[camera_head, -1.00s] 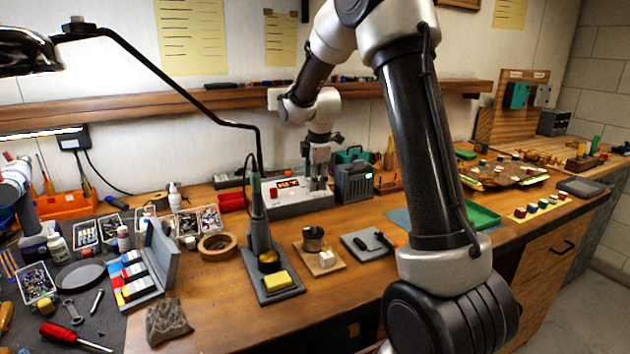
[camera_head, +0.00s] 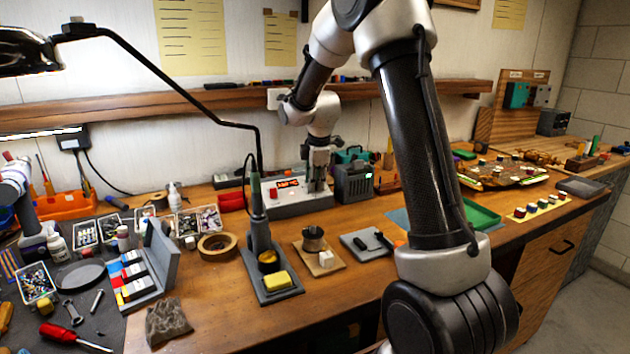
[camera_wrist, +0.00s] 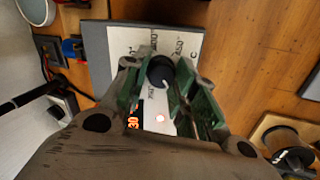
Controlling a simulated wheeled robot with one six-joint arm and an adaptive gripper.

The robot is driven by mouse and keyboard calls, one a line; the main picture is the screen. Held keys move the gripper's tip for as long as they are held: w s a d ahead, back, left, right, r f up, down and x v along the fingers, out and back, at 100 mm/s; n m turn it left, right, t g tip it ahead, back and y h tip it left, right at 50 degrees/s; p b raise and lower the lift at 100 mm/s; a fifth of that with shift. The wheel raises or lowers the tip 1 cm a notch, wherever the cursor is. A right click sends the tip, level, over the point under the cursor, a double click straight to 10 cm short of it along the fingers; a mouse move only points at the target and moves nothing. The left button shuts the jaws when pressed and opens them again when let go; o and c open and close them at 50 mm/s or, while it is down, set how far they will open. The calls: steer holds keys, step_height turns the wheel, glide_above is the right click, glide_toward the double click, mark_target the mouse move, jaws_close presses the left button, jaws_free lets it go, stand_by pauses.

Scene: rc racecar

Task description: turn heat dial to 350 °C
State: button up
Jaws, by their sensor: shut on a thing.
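The heat dial (camera_wrist: 160,72) is a black round knob on the light face of the soldering station (camera_wrist: 126,40) in the wrist view. A pale pointer mark shows on its lower right side. Printed temperature marks surround it, partly hidden and hard to read. My gripper (camera_wrist: 166,82) is shut on the dial, with green-padded fingers on both sides. A red lit display (camera_wrist: 133,122) is partly covered; "30" is readable. In the head view, the grey station (camera_head: 290,207) stands at the back of the bench, with my gripper (camera_head: 318,180) at its right end, hiding the dial.
The soldering iron in its stand (camera_head: 262,240) is in front of the station. A lamp arm (camera_head: 200,97) passes above. Bare wood lies at front centre.

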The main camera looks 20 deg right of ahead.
steer(key=m, duration=0.7)
steer(key=shift+w+d+m+y, duration=0.1)
steer(key=shift+m+y, duration=0.3)
steer(key=m, duration=0.3)
steer(key=shift+d+m, duration=0.1)
steer(key=shift+m, duration=0.2)
steer(key=m, duration=0.3)
steer(key=shift+m+y, duration=0.3)
steer(key=shift+y, duration=0.1)
steer(key=m, duration=0.3)
steer(key=shift+d+m+t, duration=0.1)
steer(key=shift+m+t, duration=0.2)
steer(key=m, duration=0.7)
steer(key=m+t, duration=0.1)
steer(key=m, duration=0.2)
steer(key=shift+s, duration=0.25)
steer(key=shift+m, duration=0.3)
steer(key=o, duration=1)
